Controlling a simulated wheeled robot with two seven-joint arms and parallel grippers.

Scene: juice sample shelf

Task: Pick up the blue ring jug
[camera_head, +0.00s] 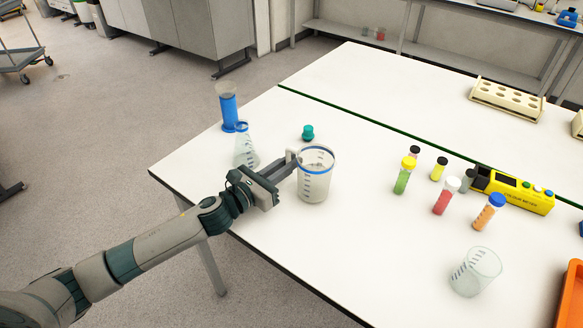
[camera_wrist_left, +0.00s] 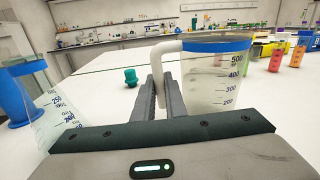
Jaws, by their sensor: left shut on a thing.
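The blue ring jug (camera_head: 315,181) is a clear beaker-like jug with a blue band round its rim and a pale handle on its left side. It stands upright on the white table. My left gripper (camera_head: 288,166) reaches in from the left and is shut on the jug's handle. In the left wrist view the two fingers (camera_wrist_left: 160,92) close on the pale handle, and the jug (camera_wrist_left: 212,78) with its dark volume marks is just right of them. I cannot tell whether the jug's base is off the table. My right gripper is not in view.
A conical flask (camera_head: 246,152) and a blue cylinder (camera_head: 228,108) stand left of the jug. A teal stopper (camera_head: 308,132) lies behind it. Several capped vials, including a green one (camera_head: 402,180), a yellow meter (camera_head: 518,190) and a clear beaker (camera_head: 474,273) are to the right.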

